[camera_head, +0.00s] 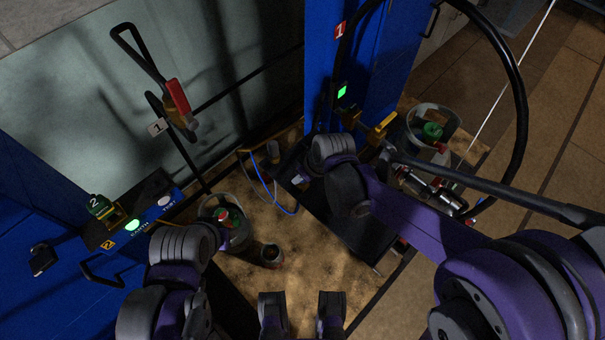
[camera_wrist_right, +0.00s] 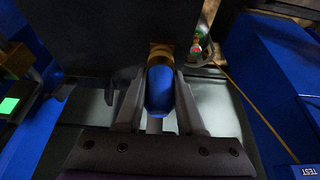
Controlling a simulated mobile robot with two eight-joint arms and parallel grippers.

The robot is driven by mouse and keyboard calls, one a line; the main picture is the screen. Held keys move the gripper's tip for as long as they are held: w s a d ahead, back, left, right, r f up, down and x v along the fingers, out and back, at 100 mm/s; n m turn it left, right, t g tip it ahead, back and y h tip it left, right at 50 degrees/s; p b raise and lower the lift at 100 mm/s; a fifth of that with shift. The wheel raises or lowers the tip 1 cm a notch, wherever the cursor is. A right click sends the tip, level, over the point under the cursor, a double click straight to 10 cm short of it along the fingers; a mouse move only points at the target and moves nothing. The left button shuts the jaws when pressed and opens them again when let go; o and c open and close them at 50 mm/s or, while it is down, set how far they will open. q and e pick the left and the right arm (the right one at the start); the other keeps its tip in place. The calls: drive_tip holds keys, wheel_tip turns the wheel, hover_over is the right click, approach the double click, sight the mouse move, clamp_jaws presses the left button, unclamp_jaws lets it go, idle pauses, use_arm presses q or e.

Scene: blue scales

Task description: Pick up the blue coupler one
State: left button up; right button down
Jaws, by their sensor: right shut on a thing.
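The blue coupler (camera_wrist_right: 160,92) is a rounded blue body below a brass-coloured fitting (camera_wrist_right: 161,54). It sits between the two grey fingers of my right gripper (camera_wrist_right: 160,78), which is shut on it in the right wrist view. The coupler seems to line up with the fitting; I cannot tell whether they are joined. In the head view my right arm reaches over a black tray (camera_head: 366,236), and its wrist hides the gripper and the coupler.
A blue post (camera_head: 376,60) with a green light stands behind my right wrist. A bucket (camera_head: 212,203) holding a green part stands on the floor near my left wrist; another bucket (camera_head: 447,116) stands at right. A black hose (camera_head: 524,95) loops at right.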

wheel_tip(320, 180, up, 10)
drive_tip(key=shift+p, duration=0.75)
wheel_tip(320, 180, up, 5)
drive_tip(key=p, duration=0.3)
drive_tip(key=shift+p, duration=0.35)
